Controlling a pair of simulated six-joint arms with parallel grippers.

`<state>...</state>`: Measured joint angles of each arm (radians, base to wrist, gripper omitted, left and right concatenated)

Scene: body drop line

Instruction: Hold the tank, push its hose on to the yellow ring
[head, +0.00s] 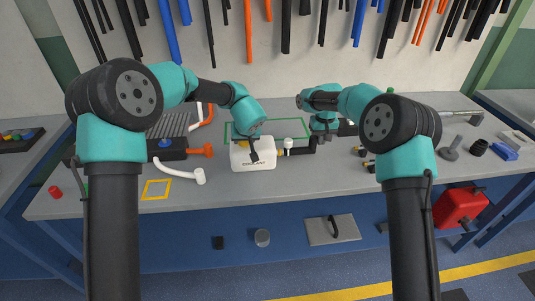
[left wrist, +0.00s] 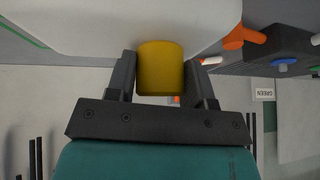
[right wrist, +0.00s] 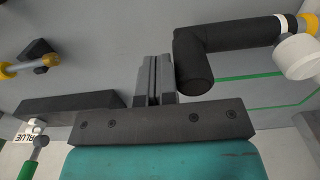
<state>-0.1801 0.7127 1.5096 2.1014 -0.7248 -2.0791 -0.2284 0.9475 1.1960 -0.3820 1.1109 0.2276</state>
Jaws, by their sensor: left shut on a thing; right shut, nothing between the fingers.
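The white coolant tank (head: 262,159) stands upright on the grey bench. My left gripper (head: 254,150) is shut on its yellow cap (left wrist: 160,68), with one finger on each side. A black elbow hose (head: 302,151) extends from the tank's right side; it also shows in the right wrist view (right wrist: 235,38). Its far end is near the yellow ring (right wrist: 308,22), with a narrow pale band showing between them. My right gripper (right wrist: 155,80) is shut and empty, close beside the bent end of the hose. I cannot tell whether it touches the hose.
A white-capped part (head: 288,143) stands beside the hose. A black box (head: 170,150) with an orange nozzle (head: 202,151) is left of the tank. The front bench strip is mostly clear.

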